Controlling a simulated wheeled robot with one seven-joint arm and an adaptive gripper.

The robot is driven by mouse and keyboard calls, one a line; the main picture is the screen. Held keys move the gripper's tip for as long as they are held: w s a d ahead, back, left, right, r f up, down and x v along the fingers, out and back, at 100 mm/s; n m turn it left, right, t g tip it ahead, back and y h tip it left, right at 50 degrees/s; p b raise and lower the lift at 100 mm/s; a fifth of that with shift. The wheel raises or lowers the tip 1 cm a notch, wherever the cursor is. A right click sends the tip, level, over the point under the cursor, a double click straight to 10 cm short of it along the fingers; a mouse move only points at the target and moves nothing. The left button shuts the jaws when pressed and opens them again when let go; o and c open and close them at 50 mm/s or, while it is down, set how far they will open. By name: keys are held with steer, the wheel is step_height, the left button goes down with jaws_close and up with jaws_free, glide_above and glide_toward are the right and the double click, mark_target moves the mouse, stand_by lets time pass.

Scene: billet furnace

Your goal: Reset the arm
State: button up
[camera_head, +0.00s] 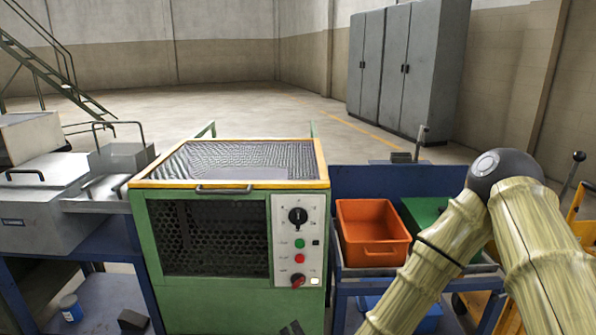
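My arm, in a pale ribbed cover with a dark joint, rises and bends at the right of the head view. Its lower link runs down and out of the bottom edge. My gripper is outside the frame, so its state and anything in it are hidden.
A green furnace (230,300) with a mesh top and control panel (298,240) stands in front. Right of it, an orange bin (372,233) and a green bin (424,214), partly behind my arm, sit on a blue cart. Grey machinery (45,215) stands left. Open floor (240,105) lies behind.

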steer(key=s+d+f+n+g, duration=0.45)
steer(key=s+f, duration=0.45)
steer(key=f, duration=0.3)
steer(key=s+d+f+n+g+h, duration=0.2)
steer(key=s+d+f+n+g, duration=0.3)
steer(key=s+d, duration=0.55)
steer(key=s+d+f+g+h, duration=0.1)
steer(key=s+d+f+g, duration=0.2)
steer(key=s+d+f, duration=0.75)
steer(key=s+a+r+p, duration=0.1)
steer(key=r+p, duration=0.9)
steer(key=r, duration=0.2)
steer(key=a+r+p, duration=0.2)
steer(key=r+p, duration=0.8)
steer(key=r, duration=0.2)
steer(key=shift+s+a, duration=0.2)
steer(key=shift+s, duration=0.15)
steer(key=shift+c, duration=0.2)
